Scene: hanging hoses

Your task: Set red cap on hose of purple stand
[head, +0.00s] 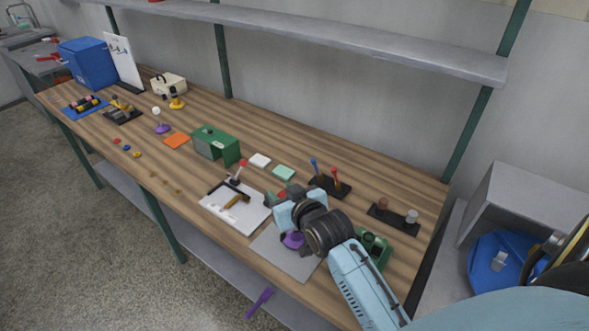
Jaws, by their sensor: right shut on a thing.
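My right gripper (281,201) is over the front right part of the wooden table, with its arm coming in from the lower right. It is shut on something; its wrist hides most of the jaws. A small patch of red (283,195) shows at the jaws, and I cannot tell for sure that it is the red cap. A purple base (293,240) shows partly below my wrist, on a grey mat (272,254); any hose on it is hidden. My left gripper is not in view.
A white board (217,211) with a red-tipped lever lies left of my gripper. A green box (216,144) stands behind it. Dark holders (331,187) (394,219) stand to the right. Small discs (127,147) lie at the left front edge. A shelf (330,36) spans above.

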